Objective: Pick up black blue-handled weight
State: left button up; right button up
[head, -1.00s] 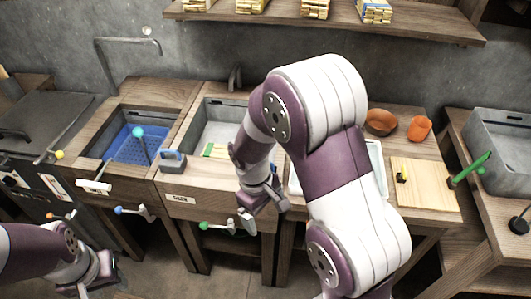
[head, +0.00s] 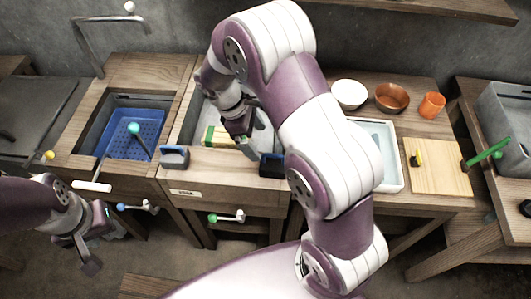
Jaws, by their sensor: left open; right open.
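The black blue-handled weight (head: 272,167) sits on the front rim of the middle sink, partly beside my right arm's links. A grey weight with a blue handle (head: 174,158) sits on the same rim further left. My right gripper (head: 248,146) is open over the sink basin, behind and a little left of the black weight, apart from it as far as I can tell. My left gripper (head: 100,250) is open and empty at the lower left, in front of the cabinets and away from both weights.
Green and yellow strips (head: 217,137) lie in the middle sink. A blue basket (head: 136,146) fills the left sink. On the right are a white tray (head: 392,180), a cutting board (head: 440,182), bowls and an orange cup (head: 432,105). Valve handles (head: 230,217) stick out from the fronts.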

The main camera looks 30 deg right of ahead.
jog(key=b, duration=0.3)
send_over(273, 162)
jog(key=w+a, duration=0.2)
jog(key=f, duration=0.4)
jog(key=shift+s+a+f, duration=0.2)
jog(key=shift+f, duration=0.1)
jog(key=shift+s+d+f+p, duration=0.15)
jog(key=shift+s+d+p, duration=0.15)
jog(key=shift+p, duration=0.15)
jog(key=x, duration=0.5)
jog(key=shift+f, duration=0.1)
jog(key=shift+s+d+f, duration=0.1)
jog(key=shift+f, duration=0.25)
pick_arm(q)
jog(key=f, duration=0.3)
jog(key=shift+s+f, duration=0.3)
jog(key=shift+s, duration=0.05)
pick_arm(e)
jog(key=shift+r, duration=0.1)
jog(key=c, duration=1.5)
